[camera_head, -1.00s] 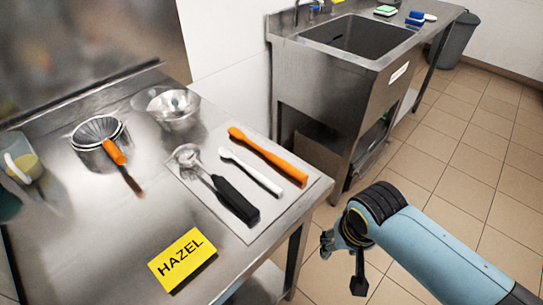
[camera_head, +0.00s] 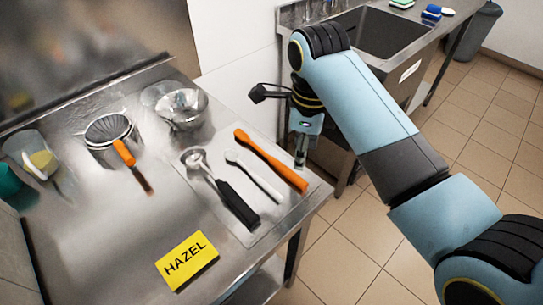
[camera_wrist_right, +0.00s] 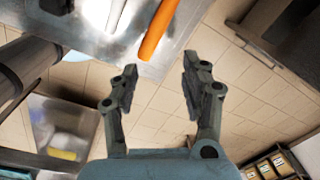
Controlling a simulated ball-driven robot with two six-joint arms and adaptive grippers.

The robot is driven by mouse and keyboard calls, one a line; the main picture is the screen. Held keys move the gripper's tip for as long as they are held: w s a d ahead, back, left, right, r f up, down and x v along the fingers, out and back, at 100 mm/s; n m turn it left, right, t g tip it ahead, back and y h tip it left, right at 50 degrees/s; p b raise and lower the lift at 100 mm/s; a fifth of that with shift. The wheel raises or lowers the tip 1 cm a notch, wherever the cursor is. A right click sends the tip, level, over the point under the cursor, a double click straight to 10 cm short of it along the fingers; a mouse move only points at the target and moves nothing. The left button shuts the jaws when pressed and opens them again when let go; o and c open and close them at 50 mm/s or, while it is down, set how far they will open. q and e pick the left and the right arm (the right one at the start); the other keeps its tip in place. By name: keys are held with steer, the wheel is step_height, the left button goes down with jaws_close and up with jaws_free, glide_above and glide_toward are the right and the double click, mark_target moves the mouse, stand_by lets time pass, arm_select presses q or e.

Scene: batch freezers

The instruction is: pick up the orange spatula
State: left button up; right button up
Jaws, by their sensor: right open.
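The orange spatula (camera_head: 270,160) lies on a light mat (camera_head: 252,229) on the steel counter, at the right end of a row of tools. Its orange end also shows at the top of the right wrist view (camera_wrist_right: 158,30). My right gripper (camera_head: 301,158) is in the air just beyond the counter's right edge, close to the spatula and not touching it. In the right wrist view (camera_wrist_right: 155,75) its two fingers are apart with nothing between them, and the spatula's end is ahead of the gap. My left gripper is not in view.
Beside the spatula lie a white spatula (camera_head: 254,177) and a black-handled scoop (camera_head: 236,205). Steel bowls (camera_head: 183,108) stand farther back. A sink (camera_head: 378,36) is beyond my right arm.

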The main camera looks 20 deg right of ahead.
mark_target(283, 167)
steer(key=w+a+r+m, duration=0.2)
steer(key=w+r+m, duration=0.15)
steer(key=m, duration=0.25)
steer(key=shift+g, duration=0.3)
step_height(283, 167, down, 11)
steer(key=shift+a+f+p, duration=0.15)
steer(key=shift+p, duration=0.45)
steer(key=shift+c, duration=0.3)
jaws_close()
